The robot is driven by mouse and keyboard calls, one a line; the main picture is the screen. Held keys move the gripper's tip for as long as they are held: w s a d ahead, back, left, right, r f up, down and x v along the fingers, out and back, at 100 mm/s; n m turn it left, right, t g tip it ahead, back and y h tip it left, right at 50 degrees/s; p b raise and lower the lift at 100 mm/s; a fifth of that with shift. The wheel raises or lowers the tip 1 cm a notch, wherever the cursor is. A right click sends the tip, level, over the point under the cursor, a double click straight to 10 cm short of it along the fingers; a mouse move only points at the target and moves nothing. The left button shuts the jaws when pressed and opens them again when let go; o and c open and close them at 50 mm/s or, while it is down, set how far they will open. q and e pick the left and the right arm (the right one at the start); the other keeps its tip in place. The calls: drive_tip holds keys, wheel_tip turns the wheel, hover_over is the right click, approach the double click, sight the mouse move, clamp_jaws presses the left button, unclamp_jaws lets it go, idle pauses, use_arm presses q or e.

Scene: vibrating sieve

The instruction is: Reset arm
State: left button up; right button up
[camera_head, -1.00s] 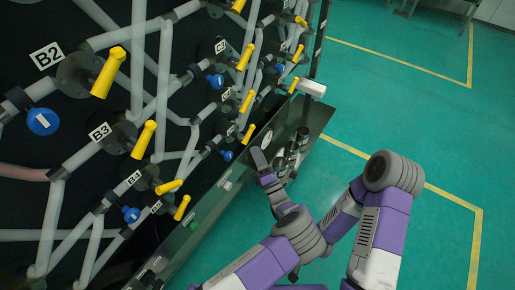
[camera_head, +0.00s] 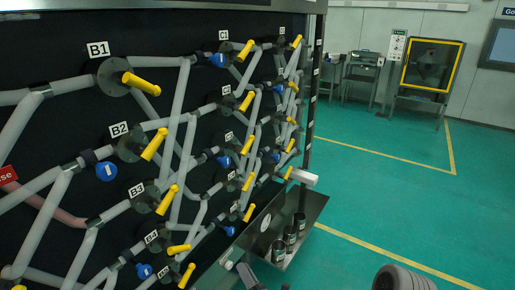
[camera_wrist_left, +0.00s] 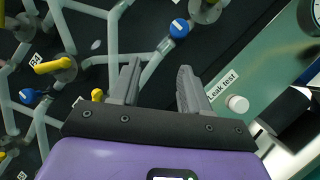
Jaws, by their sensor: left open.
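My left gripper (camera_head: 245,274) shows at the bottom edge of the head view, low in front of the pipe panel (camera_head: 262,125) and left of the metal shelf (camera_head: 307,212). In the left wrist view, the two grey fingers of my left gripper (camera_wrist_left: 160,70) are spread apart with nothing between them. Behind them is the panel with pale pipes, a yellow handle (camera_wrist_left: 52,65) and a blue knob (camera_wrist_left: 180,28). A grey joint of my arm (camera_head: 398,278) shows at the lower right of the head view. My right gripper is not in view.
Several metal cups (camera_head: 290,237) stand on the shelf. A "Leak test" label (camera_wrist_left: 222,83) and pale knob (camera_wrist_left: 237,103) are right of the fingers. A yellow-framed machine (camera_head: 432,64) stands far back right. The green floor (camera_head: 370,200) right of the panel is clear.

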use_arm(q)
drive_tip(key=s+a+f+n+g+p, duration=0.1)
drive_tip(key=s+a+f+n+g, duration=0.5)
drive_tip(key=a+f+g, duration=0.15)
drive_tip(key=s+a+f+n+g+p, duration=0.2)
drive_tip(key=s+a+f+n+g, duration=0.35)
drive_tip(key=a+g, duration=0.3)
drive_tip(key=s+d+f+n+g+h+p, duration=0.1)
drive_tip(key=s+f+n+g+h, duration=0.3)
drive_tip(key=s, duration=0.4)
drive_tip(key=s+d+f+n+g+h+p, duration=0.1)
drive_tip(key=s+f+n+g+h, duration=0.2)
drive_tip(key=s+n, duration=0.45)
drive_tip(key=s+d+r+n+h+p, duration=0.2)
drive_tip(key=s+d+r+n+h, duration=0.15)
drive_tip(key=d+n+h, duration=0.4)
wheel_tip(320, 180, up, 6)
drive_tip(key=w+n+t+h+p, duration=0.2)
drive_tip(key=n+t, duration=0.3)
drive_tip(key=n, duration=0.8)
drive_tip(key=shift+w+d+r+h, duration=0.2)
drive_tip(key=shift+w+d+h, duration=0.15)
drive_tip(key=shift+d, duration=0.1)
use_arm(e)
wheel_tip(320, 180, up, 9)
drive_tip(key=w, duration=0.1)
